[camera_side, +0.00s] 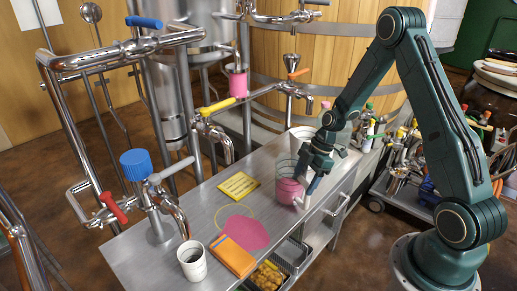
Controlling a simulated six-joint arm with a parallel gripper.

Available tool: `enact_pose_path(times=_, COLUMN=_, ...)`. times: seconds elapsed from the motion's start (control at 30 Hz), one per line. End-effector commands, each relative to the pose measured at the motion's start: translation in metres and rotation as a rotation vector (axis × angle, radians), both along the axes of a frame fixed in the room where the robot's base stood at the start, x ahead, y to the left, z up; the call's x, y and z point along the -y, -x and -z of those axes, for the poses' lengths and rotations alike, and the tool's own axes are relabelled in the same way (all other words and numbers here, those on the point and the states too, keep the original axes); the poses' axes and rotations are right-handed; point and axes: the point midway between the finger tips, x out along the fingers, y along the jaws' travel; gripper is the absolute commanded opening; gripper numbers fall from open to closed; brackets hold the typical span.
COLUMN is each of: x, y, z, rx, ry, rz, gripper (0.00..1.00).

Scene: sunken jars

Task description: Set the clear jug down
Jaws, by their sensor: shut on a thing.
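The clear jug (284,187) is see-through and looks upright, with pink contents in its lower part.
Pipes and taps (215,130) line the table's back edge.

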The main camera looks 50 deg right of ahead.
Motion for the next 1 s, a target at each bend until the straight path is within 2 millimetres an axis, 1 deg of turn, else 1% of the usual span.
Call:
enact_pose_path(times=0.03, x=0.000, y=-0.001, z=0.001, rx=0.002, ry=0.000, rz=0.000, gripper=0.03)
enact_pose_path(times=0.07, x=0.000, y=0.000, z=0.002, rx=-0.001, ry=0.000, rz=0.000, gripper=0.65)
enact_pose_path(times=0.1, x=0.000, y=0.000, z=0.001, rx=0.000, ry=0.000, rz=0.000, gripper=0.72)
enact_pose_path(times=0.17, x=0.000, y=0.000, z=0.001, rx=0.000, ry=0.000, rz=0.000, gripper=0.84)
enact_pose_path(times=0.47, x=0.000, y=0.000, z=0.001, rx=0.000, ry=0.000, rz=0.000, gripper=0.84)
enact_pose_path(times=0.67, x=0.001, y=0.000, z=-0.005, rx=0.002, ry=0.001, rz=0.001, gripper=0.84)
enact_pose_path(times=0.87, x=0.008, y=0.003, z=-0.021, rx=0.003, ry=0.001, rz=0.001, gripper=0.84)
enact_pose_path(times=1.0, x=0.015, y=0.005, z=-0.040, rx=0.005, ry=0.002, rz=0.001, gripper=0.84)
